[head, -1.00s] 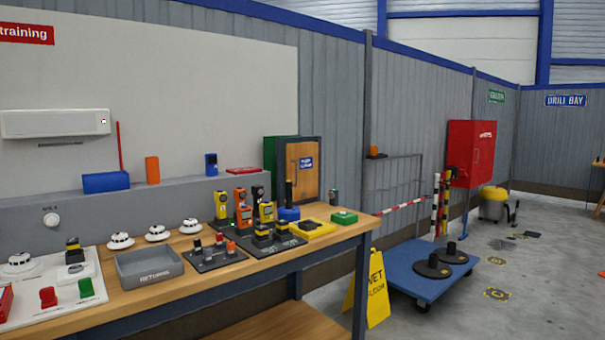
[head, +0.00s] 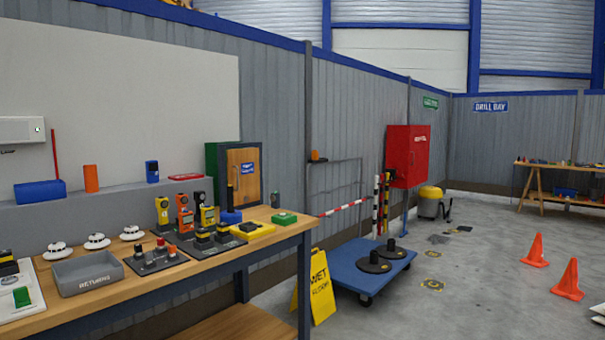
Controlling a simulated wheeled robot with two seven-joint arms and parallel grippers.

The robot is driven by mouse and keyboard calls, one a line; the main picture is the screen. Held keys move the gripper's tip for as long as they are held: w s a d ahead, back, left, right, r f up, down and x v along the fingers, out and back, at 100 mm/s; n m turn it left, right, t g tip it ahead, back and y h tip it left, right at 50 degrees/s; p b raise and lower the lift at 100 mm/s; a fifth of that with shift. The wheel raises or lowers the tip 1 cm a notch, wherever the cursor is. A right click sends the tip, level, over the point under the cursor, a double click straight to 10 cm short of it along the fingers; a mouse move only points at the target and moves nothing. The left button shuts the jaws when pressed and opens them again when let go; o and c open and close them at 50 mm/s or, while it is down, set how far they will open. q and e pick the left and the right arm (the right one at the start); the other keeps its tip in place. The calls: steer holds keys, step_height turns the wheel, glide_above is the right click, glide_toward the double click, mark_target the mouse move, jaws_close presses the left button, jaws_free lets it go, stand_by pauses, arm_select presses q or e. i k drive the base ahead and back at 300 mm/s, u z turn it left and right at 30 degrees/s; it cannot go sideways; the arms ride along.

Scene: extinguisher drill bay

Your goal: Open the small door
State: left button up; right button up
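A small cabinet with a green side stands at the far right end of the workbench, against the wall. Its small wooden door (head: 242,176) has a dark frame and a blue label, and it looks shut. A larger red wall cabinet (head: 407,156) hangs further back on the grey wall, and its front also looks shut. Neither of my grippers shows in the head view.
The wooden workbench (head: 170,290) holds a grey returns tray (head: 88,274), several detectors and white domes. A yellow wet-floor sign (head: 314,287) and a blue platform trolley (head: 345,266) stand right of it.

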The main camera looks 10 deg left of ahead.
mark_target(243, 164)
steer(key=z, duration=0.35)
steer(key=i, duration=1.35)
steer(key=u, duration=0.9)
steer(key=i, duration=0.85)
steer(key=u, duration=1)
